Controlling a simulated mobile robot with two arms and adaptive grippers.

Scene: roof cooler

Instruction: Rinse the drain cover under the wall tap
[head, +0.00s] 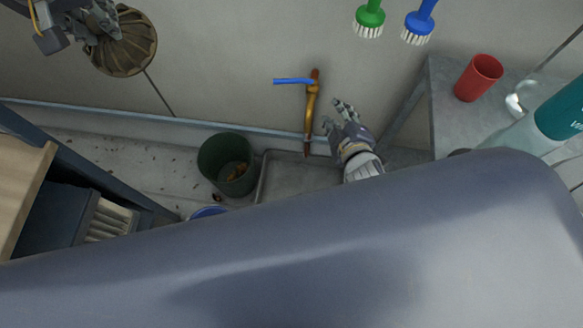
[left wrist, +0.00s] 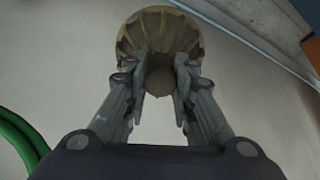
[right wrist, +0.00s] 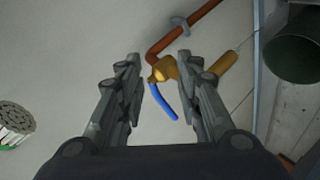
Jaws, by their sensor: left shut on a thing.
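The drain cover (head: 125,42), a brown ribbed dome, is at the upper left of the head view. My left gripper (head: 98,22) is shut on it. It also fills the top of the left wrist view (left wrist: 158,32), between the fingers (left wrist: 160,90). The wall tap (head: 312,95), brass on a rusty pipe with a blue lever (head: 293,81), is on the wall at the centre. My right gripper (head: 342,112) is open and empty beside the tap, to its right. In the right wrist view, the tap (right wrist: 165,70) and blue lever (right wrist: 164,103) show between and beyond the open fingers (right wrist: 158,70).
A grey tray (head: 285,178) lies below the tap. A dark green bucket (head: 228,164) with brown matter inside stands left of it. A grey table (head: 440,125) with a red cup (head: 479,78) stands right. Green (head: 369,18) and blue (head: 419,22) brushes hang above.

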